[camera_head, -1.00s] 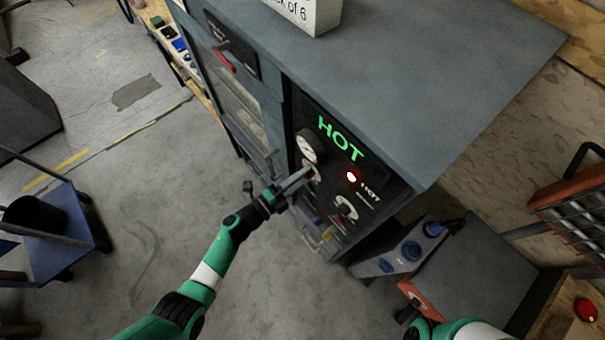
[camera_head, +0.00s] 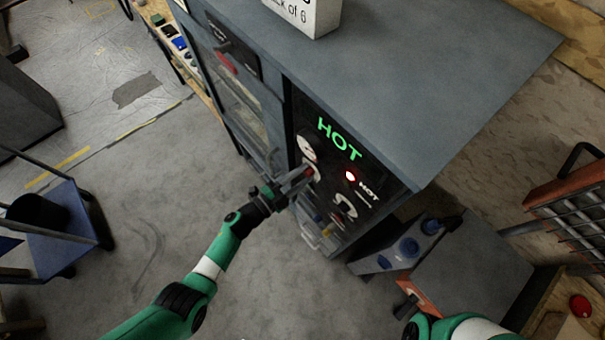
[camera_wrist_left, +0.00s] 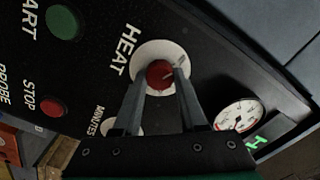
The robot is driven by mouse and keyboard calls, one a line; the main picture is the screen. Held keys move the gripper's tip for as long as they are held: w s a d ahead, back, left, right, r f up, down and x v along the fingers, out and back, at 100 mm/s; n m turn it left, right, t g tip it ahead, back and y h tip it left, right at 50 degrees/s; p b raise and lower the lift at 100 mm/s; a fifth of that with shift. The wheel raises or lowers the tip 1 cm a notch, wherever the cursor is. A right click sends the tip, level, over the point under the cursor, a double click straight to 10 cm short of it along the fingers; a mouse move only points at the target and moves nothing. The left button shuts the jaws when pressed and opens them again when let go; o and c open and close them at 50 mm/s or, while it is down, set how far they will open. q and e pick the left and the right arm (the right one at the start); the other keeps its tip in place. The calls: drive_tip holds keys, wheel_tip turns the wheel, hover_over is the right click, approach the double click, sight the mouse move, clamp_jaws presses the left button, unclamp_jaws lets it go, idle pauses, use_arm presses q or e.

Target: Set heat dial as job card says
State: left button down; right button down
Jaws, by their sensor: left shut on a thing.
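In the head view my left gripper (camera_head: 305,177) reaches the dark control panel (camera_head: 372,187) of the grey oven, below the gauge, and hides most of the dial. The green display (camera_head: 339,139) reads HOT. My right gripper is not in view. The job card is not clearly identifiable; a white block (camera_head: 306,14) on the oven top shows partly cut-off text.
The round gauge (camera_wrist_left: 239,114) sits beside the dial. A green START button (camera_wrist_left: 62,22) and a red STOP button (camera_wrist_left: 52,106) are on the panel. A red HOT lamp (camera_head: 350,175) is lit. A blue cart (camera_head: 62,222) stands at left on open floor.

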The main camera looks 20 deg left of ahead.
use_arm(q)
drive_tip(key=shift+c, duration=2.2)
unclamp_jaws()
drive_tip(key=shift+s+a, duration=0.15)
drive_tip(key=shift+s, duration=0.1)
drive_tip(key=p+v, duration=0.2)
drive_tip(key=v, duration=0.9)
drive_tip(key=shift+p, duration=0.35)
